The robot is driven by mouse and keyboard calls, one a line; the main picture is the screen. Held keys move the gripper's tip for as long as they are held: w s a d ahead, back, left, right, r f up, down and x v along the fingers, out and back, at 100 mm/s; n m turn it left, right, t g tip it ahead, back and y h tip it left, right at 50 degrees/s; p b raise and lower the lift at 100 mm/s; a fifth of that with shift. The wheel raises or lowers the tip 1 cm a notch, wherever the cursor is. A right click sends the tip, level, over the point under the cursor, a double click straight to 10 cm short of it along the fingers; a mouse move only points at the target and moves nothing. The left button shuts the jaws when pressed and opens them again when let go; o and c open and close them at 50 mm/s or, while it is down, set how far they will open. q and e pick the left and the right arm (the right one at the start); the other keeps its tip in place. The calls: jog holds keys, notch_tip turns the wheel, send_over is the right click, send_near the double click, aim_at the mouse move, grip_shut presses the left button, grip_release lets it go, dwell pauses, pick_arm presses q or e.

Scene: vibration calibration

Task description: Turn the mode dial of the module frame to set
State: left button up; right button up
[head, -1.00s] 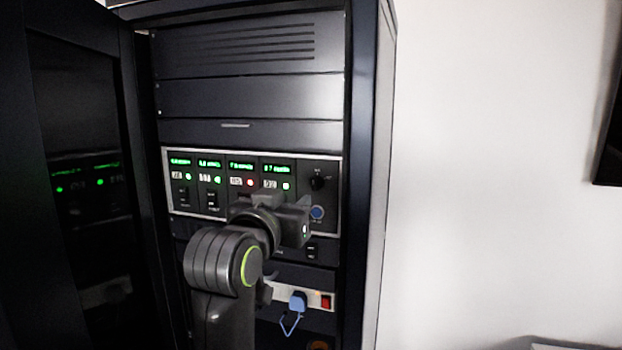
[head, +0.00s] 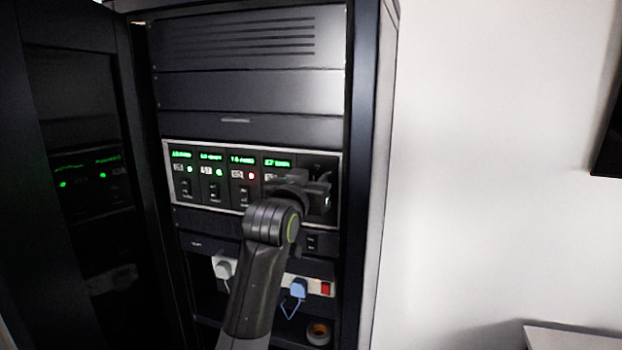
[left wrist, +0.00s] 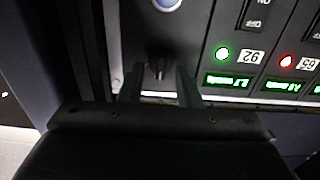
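The module frame (head: 166,178) is a light-edged panel in the rack with several green-lit displays. Its mode dial, a small black knob (left wrist: 158,66), shows in the left wrist view, where the picture is upside down. My left gripper (left wrist: 159,78) is open, with one finger on each side of the dial and a gap visible on both sides. I cannot tell how deep the fingertips reach around it. In the head view my left gripper (head: 318,186) covers the dial at the frame's right end. The dial's pointer setting is not readable. My right gripper is out of view.
A blue round button (left wrist: 167,4) sits near the dial. An open dark glass door (head: 80,190) stands at the left of the rack. Below are a power strip with a red switch (head: 326,289), a blue plug (head: 298,287) and a roll of tape (head: 318,333).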

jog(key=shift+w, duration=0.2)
pick_arm(q)
jog(key=shift+c, duration=0.9)
jog(key=c, duration=0.4)
jog(key=shift+c, duration=0.3)
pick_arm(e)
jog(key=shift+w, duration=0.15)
pick_arm(q)
jog(key=shift+f+m, duration=0.1)
jog(key=shift+m, duration=0.2)
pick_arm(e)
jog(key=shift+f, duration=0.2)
pick_arm(q)
jog(key=m+b, duration=0.3)
jog(key=m, duration=0.2)
jog(key=m+b, duration=0.4)
jog(key=m, duration=0.2)
jog(key=shift+d+f, duration=0.15)
jog(key=shift+d, duration=0.05)
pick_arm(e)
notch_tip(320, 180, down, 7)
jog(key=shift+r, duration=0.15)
pick_arm(q)
jog(key=shift+m, duration=0.3)
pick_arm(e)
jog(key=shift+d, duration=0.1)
